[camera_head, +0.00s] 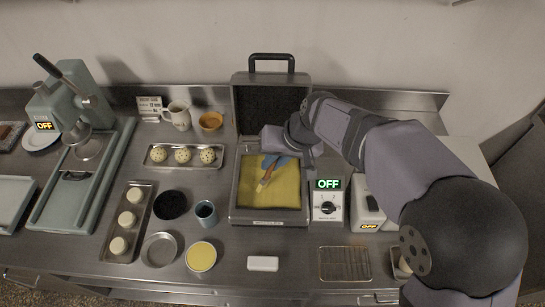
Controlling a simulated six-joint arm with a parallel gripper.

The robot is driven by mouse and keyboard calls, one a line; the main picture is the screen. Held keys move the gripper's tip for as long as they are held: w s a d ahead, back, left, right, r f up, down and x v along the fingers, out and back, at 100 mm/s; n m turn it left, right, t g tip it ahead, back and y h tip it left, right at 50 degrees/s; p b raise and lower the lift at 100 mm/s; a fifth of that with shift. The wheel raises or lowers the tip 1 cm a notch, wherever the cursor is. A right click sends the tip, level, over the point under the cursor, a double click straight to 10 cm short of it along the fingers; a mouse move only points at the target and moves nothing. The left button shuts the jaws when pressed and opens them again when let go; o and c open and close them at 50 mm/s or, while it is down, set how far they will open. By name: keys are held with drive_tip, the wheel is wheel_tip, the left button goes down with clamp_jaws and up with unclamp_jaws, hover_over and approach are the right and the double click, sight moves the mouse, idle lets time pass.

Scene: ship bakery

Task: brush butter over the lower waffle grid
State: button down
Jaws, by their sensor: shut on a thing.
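The waffle iron stands open at the middle of the counter, with its dark upper plate (270,108) raised at the back. Its lower waffle grid (284,192) looks yellow across its whole visible face. My gripper (275,164) is over the far part of this grid, shut on a brush (267,179) with a light head. The brush points down and toward the front left, its tip at or just above the yellow surface; I cannot tell whether it touches. A round dish with yellow content (201,257), perhaps butter, sits at the front left of the iron.
A control box (327,205) reading OFF stands right of the iron. A blue-grey cup (206,212), a black disc (171,205) and a metal pan (160,249) are to the left. Trays of dough balls (183,145) and pale rounds (127,220) lie further left. A wire rack (345,263) is at front right.

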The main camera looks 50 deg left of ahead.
drive_tip(key=shift+s+d, duration=0.2)
drive_tip(key=shift+s, duration=0.05)
drive_tip(key=shift+s+d+r+b, duration=0.1)
drive_tip(key=shift+s+d+b, duration=0.5)
drive_tip(key=shift+s+d, duration=0.65)
drive_tip(key=shift+a, duration=0.1)
drive_tip(key=shift+s+a, duration=0.45)
drive_tip(key=shift+a, duration=0.05)
drive_tip(key=shift+w, duration=0.1)
drive_tip(key=shift+w+a+p, duration=0.85)
drive_tip(key=shift+w+a, duration=0.4)
drive_tip(key=shift+w+a+p, duration=0.95)
drive_tip(key=shift+w+a, duration=0.4)
